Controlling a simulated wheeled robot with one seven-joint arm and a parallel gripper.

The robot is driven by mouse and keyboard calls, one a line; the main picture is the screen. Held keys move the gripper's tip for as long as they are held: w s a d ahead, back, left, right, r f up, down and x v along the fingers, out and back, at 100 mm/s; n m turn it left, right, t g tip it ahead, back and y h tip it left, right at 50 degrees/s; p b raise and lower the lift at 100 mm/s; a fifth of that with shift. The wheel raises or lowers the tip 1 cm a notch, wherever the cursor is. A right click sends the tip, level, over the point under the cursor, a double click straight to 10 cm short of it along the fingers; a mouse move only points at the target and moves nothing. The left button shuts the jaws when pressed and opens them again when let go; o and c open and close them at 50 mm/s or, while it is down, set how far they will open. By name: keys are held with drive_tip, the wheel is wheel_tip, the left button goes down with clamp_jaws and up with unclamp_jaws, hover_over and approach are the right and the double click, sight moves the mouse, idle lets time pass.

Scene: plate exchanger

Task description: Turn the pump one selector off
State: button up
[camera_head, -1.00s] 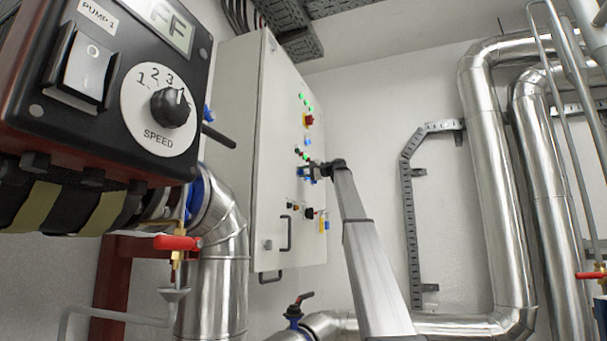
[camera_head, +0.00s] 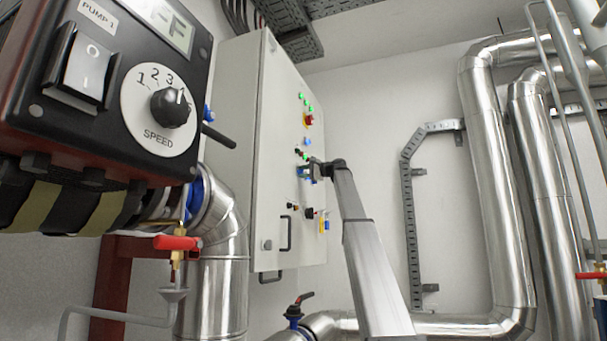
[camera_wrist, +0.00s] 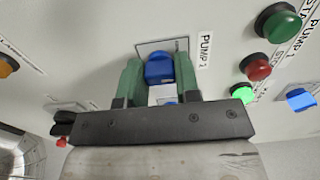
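The pump one selector (camera_wrist: 159,69) is a blue knob with a pale front part. It sits on the grey cabinet door, beside a "PUMP 1" label (camera_wrist: 204,53) in the wrist view. My gripper (camera_wrist: 160,80) has its two green fingers on either side of the knob. The fingers stand apart. The right finger looks very close to the knob and a thin gap shows at the left; contact is not clear. In the head view my gripper (camera_head: 312,169) is at the middle of the cabinet door (camera_head: 275,205), small and partly hiding the selector.
Green (camera_wrist: 279,22) and red (camera_wrist: 257,66) buttons, a lit green lamp (camera_wrist: 242,92) and another blue selector (camera_wrist: 299,99) lie to the right. A pump control box (camera_head: 110,75) with a speed dial fills the upper left. Silver pipes (camera_head: 490,200) stand at the right.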

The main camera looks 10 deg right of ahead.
drive_tip(key=o, duration=0.4)
drive_tip(key=shift+c, duration=0.2)
drive_tip(key=v, duration=1)
drive_tip(key=shift+s+d, duration=0.2)
drive_tip(key=shift+d, duration=0.15)
